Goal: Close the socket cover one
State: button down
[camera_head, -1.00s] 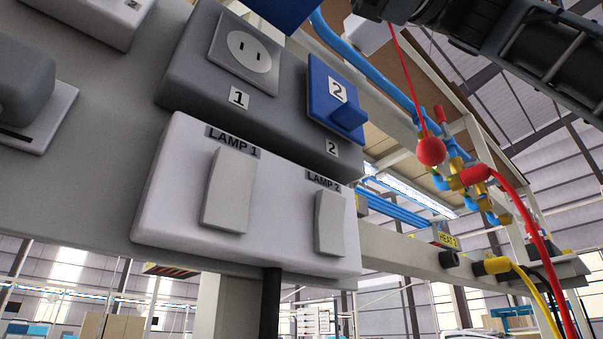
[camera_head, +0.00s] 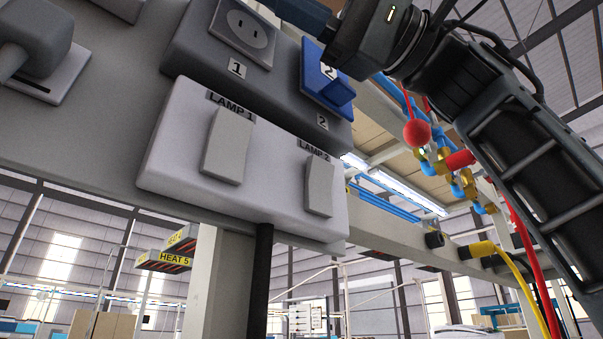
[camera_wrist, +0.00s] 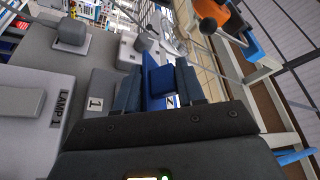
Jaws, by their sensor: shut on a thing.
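Socket 1 (camera_head: 243,33) is uncovered on the grey socket box, with its round two-slot face showing. The blue cover of socket 2 (camera_head: 325,78) lies over its socket. My gripper (camera_wrist: 160,85) is at the top of the head view, near the upper right of socket 1, its tips partly cut off by the frame edge. In the wrist view its two dark fingers stand on both sides of a blue cover with a raised block (camera_wrist: 161,78), which fits the raised socket cover one. A small label on it is hard to read.
The white lamp switch box (camera_head: 170,180) with LAMP 1 and LAMP 2 switches is just below the sockets. A grey plug unit (camera_head: 35,45) is at the left. A red ball (camera_head: 417,132), brass fittings and hoses are at the right, near my arm.

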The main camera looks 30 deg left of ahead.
jog(key=shift+w+a+f, duration=0.25)
jog(key=shift+a+f, duration=0.45)
jog(key=shift+f, duration=0.05)
jog(key=c, duration=0.9)
grip_release()
jog(key=shift+a, duration=0.1)
jog(key=shift+b+v, duration=0.55)
jog(key=shift+v, duration=3.4)
